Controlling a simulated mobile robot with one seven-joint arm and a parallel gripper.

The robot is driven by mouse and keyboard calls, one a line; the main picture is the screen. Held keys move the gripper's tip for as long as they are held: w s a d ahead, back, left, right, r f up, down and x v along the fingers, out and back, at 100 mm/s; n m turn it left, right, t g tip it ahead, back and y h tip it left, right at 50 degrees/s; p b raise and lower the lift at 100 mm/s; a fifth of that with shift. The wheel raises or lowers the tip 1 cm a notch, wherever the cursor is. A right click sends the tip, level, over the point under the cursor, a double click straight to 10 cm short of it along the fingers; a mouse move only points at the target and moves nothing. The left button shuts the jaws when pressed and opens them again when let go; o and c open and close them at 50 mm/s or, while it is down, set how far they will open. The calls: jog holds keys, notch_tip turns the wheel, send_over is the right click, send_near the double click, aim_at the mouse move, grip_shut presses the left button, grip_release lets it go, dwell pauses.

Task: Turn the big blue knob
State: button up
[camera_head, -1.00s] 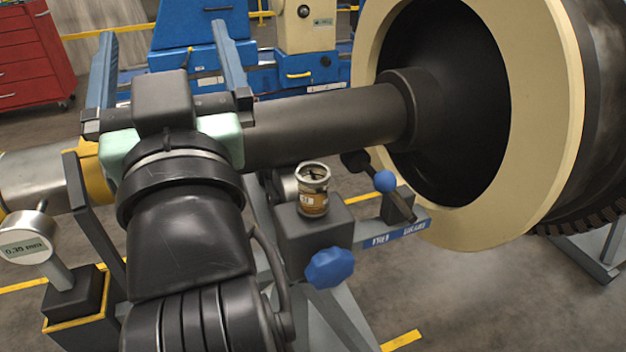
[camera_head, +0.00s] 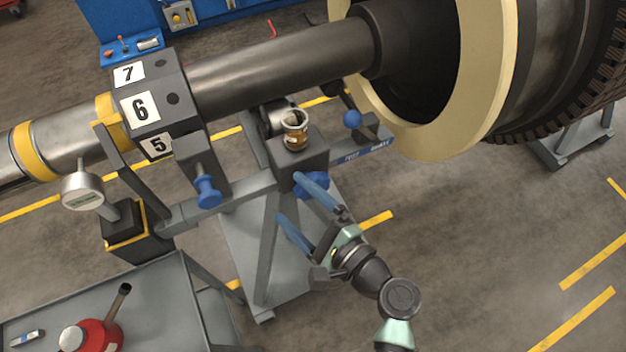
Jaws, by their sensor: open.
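The big blue knob (camera_head: 322,182), lobed in shape, sits on the front of a dark block (camera_head: 288,157) under the shaft. My gripper (camera_head: 290,198) is open, coming from the lower right, with two long blue fingers. The upper finger crosses in front of the knob and hides part of it; the lower finger is below and left of it. I cannot tell whether a finger touches the knob. Nothing shows between the fingers.
A blue spool-shaped handle (camera_head: 207,191) and a blue ball lever (camera_head: 352,118) flank the block. A dial gauge (camera_head: 83,190) and a grey cart (camera_head: 150,300) are left. Floor at lower right is clear.

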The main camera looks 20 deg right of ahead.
aim_at(322, 179)
jog(key=s+d+f+m+t+h, duration=0.2)
jog(key=s+d+f+m+h, duration=0.3)
jog(key=s+m, duration=0.45)
jog(key=shift+m, duration=0.95)
jog(key=w+p, duration=0.1)
jog(key=w, duration=1.3)
jog(key=shift+r, duration=0.15)
jog(key=c, duration=1.1)
jog(key=shift+n+b, duration=0.3)
jog(key=shift+b, duration=0.05)
jog(key=n+b, duration=0.3)
jog(key=shift+f, duration=0.3)
jog(key=n+b, duration=0.4)
jog(key=n, duration=0.1)
jog(key=shift+a+r+b, duration=0.1)
jog(key=shift+b, duration=0.25)
